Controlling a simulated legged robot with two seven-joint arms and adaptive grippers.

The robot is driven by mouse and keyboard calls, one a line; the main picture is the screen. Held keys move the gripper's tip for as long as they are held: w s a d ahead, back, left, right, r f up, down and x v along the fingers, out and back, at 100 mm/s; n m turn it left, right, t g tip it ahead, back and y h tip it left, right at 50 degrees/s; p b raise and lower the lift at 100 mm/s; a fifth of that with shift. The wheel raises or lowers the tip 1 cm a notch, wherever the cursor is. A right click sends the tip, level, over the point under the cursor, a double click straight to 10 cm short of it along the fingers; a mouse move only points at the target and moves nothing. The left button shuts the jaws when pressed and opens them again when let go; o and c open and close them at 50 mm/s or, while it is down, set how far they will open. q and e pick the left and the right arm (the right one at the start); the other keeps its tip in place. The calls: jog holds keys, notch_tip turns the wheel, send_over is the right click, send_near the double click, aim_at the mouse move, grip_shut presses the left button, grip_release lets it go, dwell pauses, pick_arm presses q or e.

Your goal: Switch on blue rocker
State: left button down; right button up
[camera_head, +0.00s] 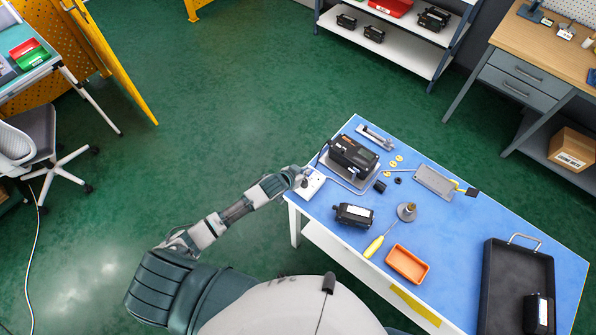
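A small white box (312,187) sits at the left corner of the blue-topped workbench, with small dark details on its top. A blue rocker cannot be made out on it; it is too small or hidden by my gripper. My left gripper (301,178) reaches in from the left and is right at the white box, over its upper left part. Whether it touches the box, and whether its fingers are open or shut, is too small to tell. My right gripper is not in view.
The bench (455,245) also bears another black device (354,214), a screwdriver (379,240), an orange bin (407,264) and a black tray (495,300). Green floor lies free left of the bench.

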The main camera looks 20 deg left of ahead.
pick_arm(q)
jog(key=r+p, duration=0.2)
jog(key=r, duration=0.1)
jog(key=s+r+p, duration=0.1)
jog(key=shift+a+r, duration=0.25)
jog(key=v, duration=0.9)
jog(key=shift+d+f, duration=0.1)
jog(key=shift+d, duration=0.05)
